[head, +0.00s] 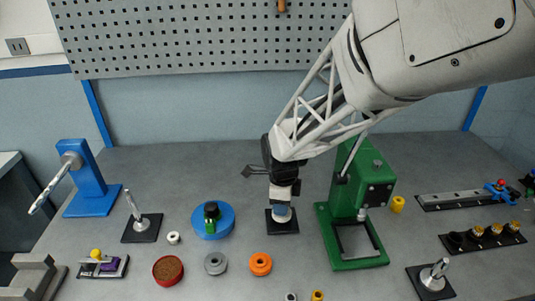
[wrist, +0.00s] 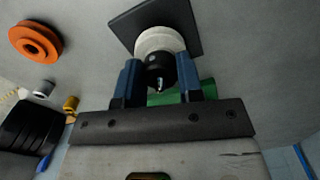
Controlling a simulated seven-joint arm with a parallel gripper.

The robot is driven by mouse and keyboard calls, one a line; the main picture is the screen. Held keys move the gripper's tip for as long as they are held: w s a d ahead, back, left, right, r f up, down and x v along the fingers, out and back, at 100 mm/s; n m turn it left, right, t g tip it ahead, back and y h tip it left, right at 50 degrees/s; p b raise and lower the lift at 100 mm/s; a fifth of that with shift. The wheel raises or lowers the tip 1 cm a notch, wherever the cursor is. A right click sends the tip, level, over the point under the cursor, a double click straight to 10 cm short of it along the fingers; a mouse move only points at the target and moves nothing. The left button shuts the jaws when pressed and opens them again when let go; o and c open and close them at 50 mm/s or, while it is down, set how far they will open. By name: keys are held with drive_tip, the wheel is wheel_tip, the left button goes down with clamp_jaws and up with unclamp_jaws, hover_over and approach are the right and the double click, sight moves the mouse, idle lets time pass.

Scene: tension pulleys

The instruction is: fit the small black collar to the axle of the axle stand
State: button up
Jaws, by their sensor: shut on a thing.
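My gripper (head: 282,208) is at mid-table, pointing down over a stand with a square black base plate (head: 293,230). In the wrist view its two blue fingers (wrist: 159,66) are shut on the small black collar (wrist: 162,71). A bright metal tip shows at the collar's middle, apparently the axle. Beyond the collar is a round white piece (wrist: 157,40) on the black plate (wrist: 190,20); it also shows in the head view (head: 282,217). The collar looks in line with the white piece. I cannot tell whether they touch. The fingers hide the collar in the head view.
A green press (head: 358,262) stands close on the right. A blue pulley (head: 226,222) with a dark green-and-black part lies left. An orange pulley (head: 260,264) and grey pulley (head: 215,264) lie in front. Other stands (head: 141,228) are farther off.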

idle(0.3)
drive_tip(key=o, duration=1)
drive_tip(key=shift+r, duration=0.1)
drive_tip(key=shift+r, duration=3.8)
drive_tip(key=shift+s, duration=0.1)
